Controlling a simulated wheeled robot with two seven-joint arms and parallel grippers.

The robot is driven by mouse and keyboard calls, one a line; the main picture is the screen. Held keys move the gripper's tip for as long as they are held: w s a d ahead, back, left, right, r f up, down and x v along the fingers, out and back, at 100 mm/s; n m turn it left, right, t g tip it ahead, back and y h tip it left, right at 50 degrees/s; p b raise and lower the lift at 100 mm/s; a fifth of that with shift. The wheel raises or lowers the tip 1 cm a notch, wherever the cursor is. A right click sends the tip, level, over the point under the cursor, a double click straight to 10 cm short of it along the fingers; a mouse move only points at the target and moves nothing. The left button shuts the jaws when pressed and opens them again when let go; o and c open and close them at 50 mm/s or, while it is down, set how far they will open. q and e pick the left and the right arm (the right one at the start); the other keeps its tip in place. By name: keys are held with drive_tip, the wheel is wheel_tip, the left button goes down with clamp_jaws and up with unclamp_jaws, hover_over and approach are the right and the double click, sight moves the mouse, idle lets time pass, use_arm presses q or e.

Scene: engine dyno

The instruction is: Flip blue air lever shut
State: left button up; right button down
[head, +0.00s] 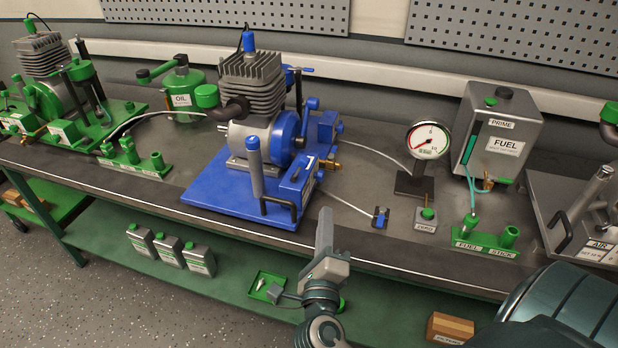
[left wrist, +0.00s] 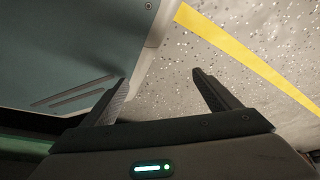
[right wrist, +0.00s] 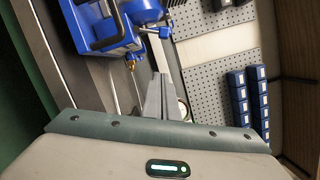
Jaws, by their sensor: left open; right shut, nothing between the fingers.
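The blue engine (head: 262,125) stands on a blue base (head: 212,192) at mid-bench. Small blue lever-like parts (head: 312,104) stand at its right side, and a black rod with a blue tip (head: 300,70) is near the cylinder. I cannot tell which is the air lever or how it is set. A blue box (head: 294,180) with a black handle is at the base's front right. My right gripper (head: 325,222) is shut and empty, in front of the bench edge, apart from the engine. It also shows in the right wrist view (right wrist: 158,88). My left gripper (left wrist: 162,85) is open and empty above the floor.
A dial gauge (head: 428,142), a small black-and-blue holder (head: 380,217) and a grey fuel tank (head: 497,130) stand right of the engine. Thin hoses cross the bench. A green engine (head: 55,85) is at the left.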

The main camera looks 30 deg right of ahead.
sight(299, 168)
use_arm(q)
drive_tip(key=shift+s, duration=0.15)
use_arm(e)
drive_tip(key=shift+w, duration=0.15)
use_arm(q)
drive_tip(key=s+a+g+y+p, duration=0.1)
drive_tip(key=s+a+g+p, duration=0.2)
drive_tip(key=s, duration=0.9)
drive_tip(key=shift+s+a+p, duration=0.15)
drive_tip(key=shift+a+p, duration=0.45)
drive_tip(key=shift+a, duration=0.4)
use_arm(e)
drive_tip(key=w+d+r, duration=0.1)
drive_tip(key=w, duration=0.4)
drive_tip(key=w+d+r, duration=0.1)
drive_tip(key=w+d, duration=0.1)
drive_tip(key=w, duration=0.3)
drive_tip(key=shift+w+d+r, duration=0.25)
drive_tip(key=shift+d+r, duration=0.05)
drive_tip(key=shift+r, duration=0.1)
